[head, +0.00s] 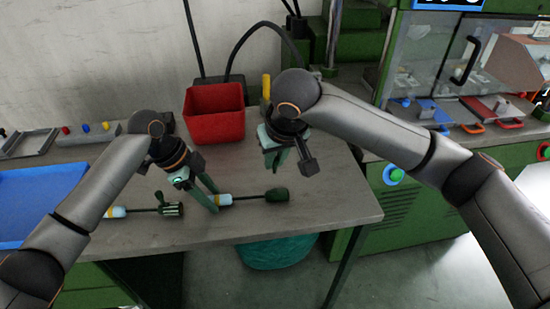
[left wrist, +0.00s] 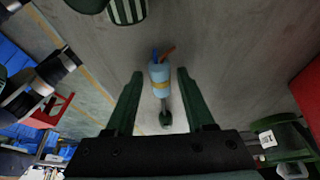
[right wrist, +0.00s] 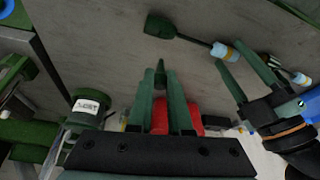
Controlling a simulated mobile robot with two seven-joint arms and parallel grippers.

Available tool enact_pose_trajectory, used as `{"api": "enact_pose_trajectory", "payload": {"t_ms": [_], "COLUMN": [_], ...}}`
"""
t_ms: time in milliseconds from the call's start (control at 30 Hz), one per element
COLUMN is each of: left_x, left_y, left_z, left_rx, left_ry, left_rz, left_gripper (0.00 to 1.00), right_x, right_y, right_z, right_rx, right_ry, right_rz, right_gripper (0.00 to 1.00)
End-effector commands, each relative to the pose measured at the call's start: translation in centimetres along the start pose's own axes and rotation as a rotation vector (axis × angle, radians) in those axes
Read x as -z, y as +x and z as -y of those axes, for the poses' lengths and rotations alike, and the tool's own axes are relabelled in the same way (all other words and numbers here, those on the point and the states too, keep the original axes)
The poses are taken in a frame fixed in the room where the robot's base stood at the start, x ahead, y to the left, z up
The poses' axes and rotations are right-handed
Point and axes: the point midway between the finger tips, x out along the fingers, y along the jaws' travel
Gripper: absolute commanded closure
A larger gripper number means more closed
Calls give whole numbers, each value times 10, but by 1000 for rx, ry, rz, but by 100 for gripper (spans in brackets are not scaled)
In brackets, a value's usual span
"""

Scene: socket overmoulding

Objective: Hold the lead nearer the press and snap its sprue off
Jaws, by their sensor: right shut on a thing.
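The lead nearer the press lies on the table. Its dark green moulded end (head: 276,195) points right, and its light-blue connector (head: 224,200) is on the left. No sprue shows on that end. My left gripper (left wrist: 160,74) is open, its fingers either side of the connector with gaps. My right gripper (right wrist: 163,76) is raised above the table, shut on a small dark green piece that looks like the sprue (right wrist: 160,68), apart from the lead. The other lead (head: 118,212) lies to the left, with a sprue (head: 159,196) standing on its striped end.
A red bin (head: 214,117) stands at the back of the table. A blue mat or tray (head: 35,200) lies at the left. The green press (head: 465,90) stands beyond the table at the right. The table's front right is clear.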

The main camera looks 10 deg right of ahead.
Motion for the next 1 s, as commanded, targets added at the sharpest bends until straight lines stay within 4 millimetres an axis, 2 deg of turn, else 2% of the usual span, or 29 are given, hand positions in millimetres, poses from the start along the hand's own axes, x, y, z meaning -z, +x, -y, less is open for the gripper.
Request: {"api": "enact_pose_trajectory", "payload": {"t_ms": [100,333,467,567,800,1000], "left_x": [0,0,0,0,0,0], "left_y": [0,-1,-11,-28,-80,-110], "left_z": [0,0,1,1,1,1], "left_rx": [0,0,3,4,5,2], "left_ry": [0,0,0,0,1,0], "left_rz": [0,0,-1,0,-1,-1], "left_gripper": [35,35,35,35,35,35], "right_x": [0,0,0,0,0,0], "right_y": [0,0,0,0,0,0], "right_z": [0,0,0,0,0,0], "right_rx": [0,0,0,0,0,0], "right_ry": [0,0,0,0,0,0], "right_rz": [0,0,0,0,0,0], "right_gripper": [100,100,100,100,100,100]}}
